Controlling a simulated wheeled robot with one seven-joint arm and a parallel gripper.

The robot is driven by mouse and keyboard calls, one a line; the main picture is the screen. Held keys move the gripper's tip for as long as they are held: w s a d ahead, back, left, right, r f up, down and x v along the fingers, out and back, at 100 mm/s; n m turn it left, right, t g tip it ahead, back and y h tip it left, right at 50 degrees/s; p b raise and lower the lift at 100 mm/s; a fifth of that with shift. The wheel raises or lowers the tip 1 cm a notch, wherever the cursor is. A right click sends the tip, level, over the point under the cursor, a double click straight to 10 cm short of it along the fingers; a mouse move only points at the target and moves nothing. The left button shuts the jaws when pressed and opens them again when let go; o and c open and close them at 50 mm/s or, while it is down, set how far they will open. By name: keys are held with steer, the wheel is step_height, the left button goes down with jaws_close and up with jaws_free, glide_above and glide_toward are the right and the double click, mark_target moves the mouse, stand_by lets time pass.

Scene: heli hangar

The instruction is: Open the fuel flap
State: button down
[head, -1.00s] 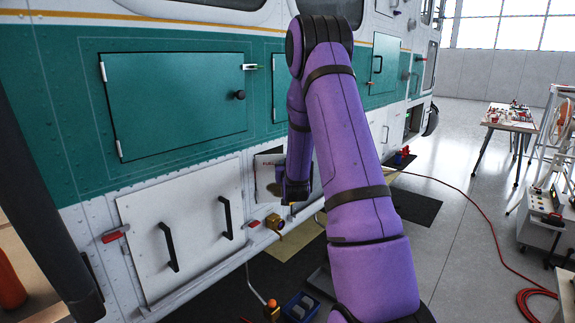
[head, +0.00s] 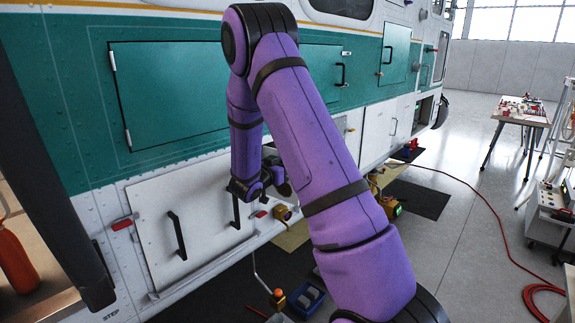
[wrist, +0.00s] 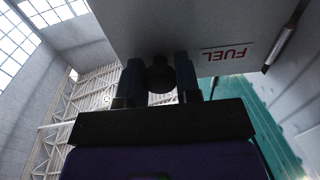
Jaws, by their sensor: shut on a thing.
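The fuel flap (wrist: 190,25) is a pale grey panel with red "FUEL" lettering, seen upside down in the wrist view. Its dark round knob (wrist: 160,76) sits between the two fingers of my gripper (wrist: 159,84), which is shut on it. The flap stands out from the green side of the helicopter (wrist: 265,115), with open hangar showing past its left edge. What looks like a hinge is at its right edge. In the head view my gripper (head: 262,186) is beside the white lower hull; my arm hides most of the flap, so its exact angle cannot be told there.
A large white panel with two black handles (head: 180,236) lies left of my gripper. A yellow fitting (head: 287,212) juts out just right of it. A red hose crosses the open floor at right.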

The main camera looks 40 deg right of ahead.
steer(key=shift+w+a+m+g, duration=0.1)
steer(key=shift+a+m+g, duration=0.2)
steer(key=shift+g, duration=0.1)
steer(key=c, duration=0.8)
jaws_free()
steer(key=s+a, duration=0.1)
steer(key=a, duration=0.9)
steer(key=shift+s+a, duration=0.25)
steer(key=shift+a, duration=0.15)
